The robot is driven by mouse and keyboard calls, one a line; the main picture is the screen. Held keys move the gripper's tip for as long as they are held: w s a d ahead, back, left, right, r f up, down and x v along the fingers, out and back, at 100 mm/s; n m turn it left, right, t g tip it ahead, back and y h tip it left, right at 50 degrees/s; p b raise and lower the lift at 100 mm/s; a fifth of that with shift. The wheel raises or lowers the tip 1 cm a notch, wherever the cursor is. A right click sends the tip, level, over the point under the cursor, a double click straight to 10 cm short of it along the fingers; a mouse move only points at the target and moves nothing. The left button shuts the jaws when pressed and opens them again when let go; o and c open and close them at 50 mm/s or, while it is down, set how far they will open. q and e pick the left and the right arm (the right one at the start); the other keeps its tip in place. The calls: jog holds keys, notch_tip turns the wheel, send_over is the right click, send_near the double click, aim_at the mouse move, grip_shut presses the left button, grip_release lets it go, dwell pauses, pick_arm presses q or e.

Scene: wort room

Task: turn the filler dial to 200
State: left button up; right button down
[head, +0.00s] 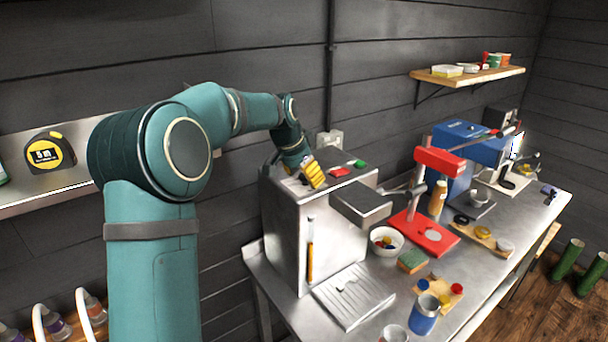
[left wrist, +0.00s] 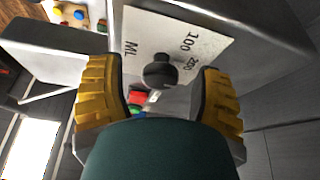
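The filler (head: 285,225) is a steel box machine standing at the near left end of the steel bench. In the left wrist view its dial (left wrist: 159,74) is a dark round knob on a pale plate (left wrist: 150,35) marked ML, 100 and 200. A small raised nub on the knob faces the plate's lettering; its exact setting is unclear. My left gripper (head: 306,172) is above the filler's top, and its yellow fingers hide the dial in the head view. In the left wrist view the gripper (left wrist: 160,88) is open, with the dial between its fingers and a gap either side.
A red button (head: 341,172) and a green button (head: 358,163) sit on the filler's top near the gripper. A red press (head: 425,232), a white bowl (head: 386,253) and a blue canister (head: 424,316) stand to the right. A dark wall rises behind.

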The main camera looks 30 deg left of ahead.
pick_arm(q)
jog(key=shift+r, duration=0.15)
jog(key=v, duration=1.2)
dwell(0.3)
